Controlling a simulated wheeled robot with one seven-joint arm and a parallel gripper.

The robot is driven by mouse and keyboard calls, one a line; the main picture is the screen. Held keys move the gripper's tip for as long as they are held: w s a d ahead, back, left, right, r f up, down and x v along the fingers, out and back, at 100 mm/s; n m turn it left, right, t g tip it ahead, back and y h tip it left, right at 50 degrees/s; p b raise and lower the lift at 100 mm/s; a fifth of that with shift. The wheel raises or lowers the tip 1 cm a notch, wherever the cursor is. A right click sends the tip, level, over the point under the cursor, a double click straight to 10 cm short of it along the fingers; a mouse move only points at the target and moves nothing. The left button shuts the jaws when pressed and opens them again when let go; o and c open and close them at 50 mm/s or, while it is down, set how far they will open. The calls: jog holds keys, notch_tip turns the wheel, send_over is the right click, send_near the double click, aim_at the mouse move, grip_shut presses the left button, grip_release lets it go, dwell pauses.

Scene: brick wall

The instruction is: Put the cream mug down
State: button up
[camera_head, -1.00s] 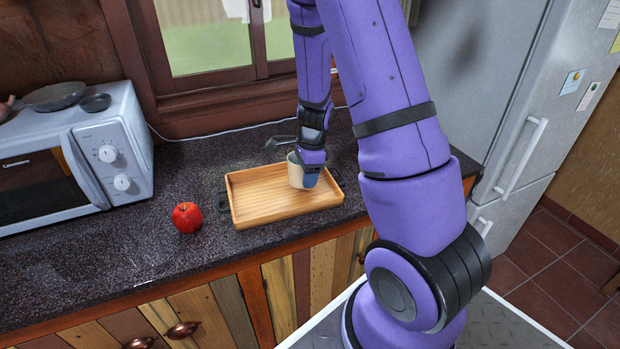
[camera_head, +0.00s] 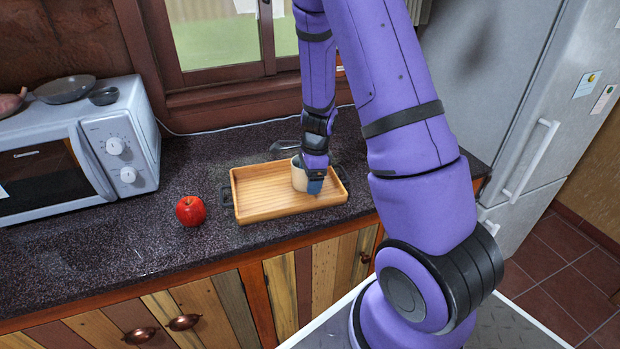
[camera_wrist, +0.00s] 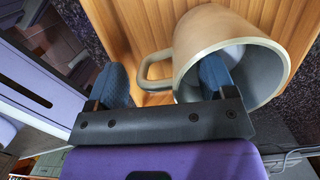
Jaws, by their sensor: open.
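The cream mug (camera_head: 299,177) stands in the wooden tray (camera_head: 262,207), toward its right end. In the wrist view the mug (camera_wrist: 190,52) shows its open mouth and grey inside, with its handle pointing left; tray slats lie behind it. My gripper (camera_head: 315,186) is at the mug from above. In the wrist view my gripper (camera_wrist: 168,82) is open: one blue finger is inside the mug's mouth, the other is outside, left of the handle. The mug's wall lies between the fingers. I cannot tell whether either finger touches it. The mug's base is hidden in the head view.
A red apple (camera_head: 190,211) sits on the dark counter (camera_head: 150,240) left of the tray. A white microwave (camera_head: 118,150) with bowls on top stands further left. The sink tap (camera_head: 285,147) is behind the tray. Bare counter lies in front of the microwave.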

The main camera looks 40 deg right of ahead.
jog(key=s+a+r+n+t, duration=0.1)
jog(key=s+r+n, duration=0.15)
jog(key=r, duration=0.75)
jog(key=s+a+r+n, duration=0.1)
jog(key=a+r+n, duration=0.15)
jog(key=r, duration=0.75)
jog(key=s+a+r+n+t, duration=0.1)
jog(key=s+a+r+n, duration=0.1)
jog(key=s+r+n, duration=0.2)
jog(key=s+a+r+n+t+h, duration=0.1)
jog(key=s+a+r+n, duration=0.2)
jog(key=s+r+n, duration=0.2)
jog(key=s+a+r+n+t, duration=0.1)
jog(key=s+a+r+n, duration=0.2)
jog(key=s+r+n, duration=0.2)
jog(key=s+n, duration=0.3)
jog(key=s, duration=0.1)
jog(key=shift+s+a+r+n+t+h, duration=0.2)
jog(key=shift+a+n+t+h, duration=0.1)
jog(key=shift+t, duration=0.1)
